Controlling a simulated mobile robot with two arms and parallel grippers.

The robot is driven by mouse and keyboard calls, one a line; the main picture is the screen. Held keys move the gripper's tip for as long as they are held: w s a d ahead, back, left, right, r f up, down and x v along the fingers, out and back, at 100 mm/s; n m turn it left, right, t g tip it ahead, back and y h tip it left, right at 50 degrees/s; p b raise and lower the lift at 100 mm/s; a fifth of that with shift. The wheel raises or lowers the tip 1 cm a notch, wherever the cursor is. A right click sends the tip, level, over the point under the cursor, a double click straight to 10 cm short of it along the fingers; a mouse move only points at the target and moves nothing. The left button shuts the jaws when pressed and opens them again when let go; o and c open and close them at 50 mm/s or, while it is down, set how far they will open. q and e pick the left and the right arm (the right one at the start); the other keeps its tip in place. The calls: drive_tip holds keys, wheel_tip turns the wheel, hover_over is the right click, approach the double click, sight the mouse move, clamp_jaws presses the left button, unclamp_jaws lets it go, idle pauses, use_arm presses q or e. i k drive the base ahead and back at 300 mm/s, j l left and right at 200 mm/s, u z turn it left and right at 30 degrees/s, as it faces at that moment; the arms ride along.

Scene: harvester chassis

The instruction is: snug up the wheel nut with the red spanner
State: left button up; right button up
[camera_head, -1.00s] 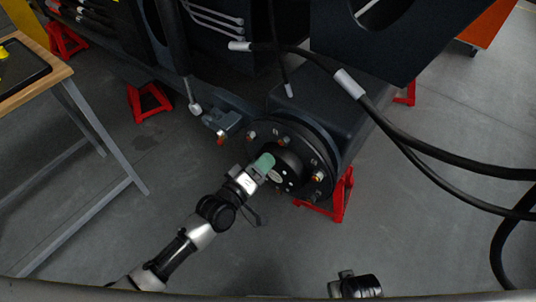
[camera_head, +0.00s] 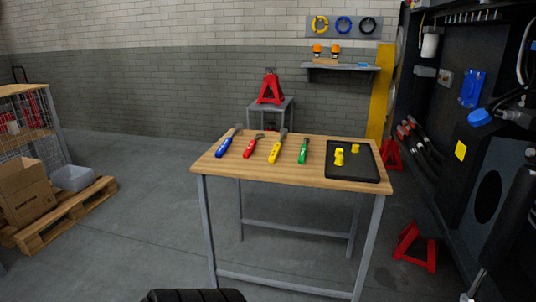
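The red spanner (camera_head: 253,146) lies on the wooden workbench (camera_head: 290,177), second from the left in a row of tools. A blue-handled tool (camera_head: 227,143) lies to its left. A yellow-handled tool (camera_head: 277,148) and a green-handled tool (camera_head: 304,150) lie to its right. The wheel hub and its nuts are out of view now. Neither of my grippers is in view. A dark rounded shape, cut off by the bottom edge, is too little shown to tell what it is.
A black tray (camera_head: 352,175) with yellow pieces sits on the bench's right end. The dark chassis (camera_head: 470,150) stands at right, with red stands (camera_head: 416,246) on the floor. A pallet (camera_head: 70,212) with boxes is at left. Floor between pallet and bench is clear.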

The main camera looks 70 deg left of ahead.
sight(246, 154)
drive_tip(key=u, duration=1.65)
